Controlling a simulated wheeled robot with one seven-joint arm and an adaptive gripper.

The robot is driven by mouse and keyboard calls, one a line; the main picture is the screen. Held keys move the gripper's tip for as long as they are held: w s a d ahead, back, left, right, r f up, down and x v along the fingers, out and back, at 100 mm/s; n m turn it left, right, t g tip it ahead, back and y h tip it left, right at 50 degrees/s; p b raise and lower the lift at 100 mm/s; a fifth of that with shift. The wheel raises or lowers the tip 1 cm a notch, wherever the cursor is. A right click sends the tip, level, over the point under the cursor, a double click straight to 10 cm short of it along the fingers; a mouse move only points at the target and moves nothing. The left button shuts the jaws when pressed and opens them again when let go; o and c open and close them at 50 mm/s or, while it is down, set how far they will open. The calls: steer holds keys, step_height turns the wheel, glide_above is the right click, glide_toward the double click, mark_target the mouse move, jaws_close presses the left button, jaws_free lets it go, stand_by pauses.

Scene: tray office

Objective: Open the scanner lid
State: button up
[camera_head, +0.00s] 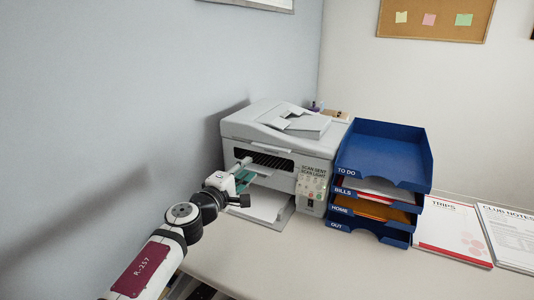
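A light grey printer-scanner (318,170) stands on the desk against the left wall. Its scanner lid (282,122) is down on top, with a feeder tray on it. White paper lies in the output tray (264,202) at its lower front. My gripper (246,186) is in front of the printer's left front side, below the lid's front edge. Its fingers are small and partly hidden, so I cannot tell whether they are open or shut, or whether they touch the printer.
A stack of blue letter trays (385,158) labelled TO DO, BILLS, HOME and OUT stands close to the printer's right. Printed sheets (451,232) lie at the right. The left wall is close to my arm. The front desk (330,268) is clear.

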mark_target(269, 149)
steer(key=b+x, duration=0.1)
steer(key=x, duration=1.2)
steer(key=shift+w+d, duration=0.1)
steer(key=shift+w, duration=0.15)
jaws_close()
